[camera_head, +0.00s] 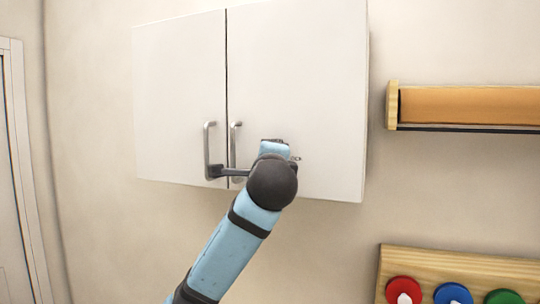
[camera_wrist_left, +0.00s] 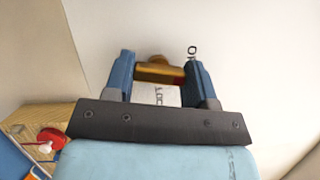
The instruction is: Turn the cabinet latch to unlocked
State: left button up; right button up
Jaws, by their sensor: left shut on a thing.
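A white two-door cabinet (camera_head: 300,60) hangs on the wall in the head view, both doors shut. My left gripper (camera_head: 273,143) is at the lower part of its right door, and my wrist covers the latch there. In the left wrist view the gripper (camera_wrist_left: 158,62) has its blue fingers on either side of a brass-coloured latch (camera_wrist_left: 154,59) and is shut on it. A white label (camera_wrist_left: 168,96) with partly hidden dark letters lies between the fingers. The latch's exact angle cannot be told. My right gripper is not in view.
Grey handles stand on the left door (camera_head: 208,145) and right door (camera_head: 234,140), left of my wrist. A wooden shelf (camera_head: 394,105) is right of the cabinet. Below it is a wooden board (camera_head: 440,258) with red, blue and green round pieces.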

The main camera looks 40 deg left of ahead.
pick_arm(q)
jog(key=shift+n+g+p, duration=0.3)
jog(key=shift+n+p, duration=0.1)
jog(key=shift+n, duration=0.7)
jog(key=o, duration=0.9)
jog(key=shift+o, duration=0.2)
jog(key=b+v, duration=0.2)
jog(key=v, duration=1.2)
jog(key=shift+a+r+b, duration=0.15)
jog(key=shift+r+b, duration=0.05)
jog(key=shift+b, duration=0.1)
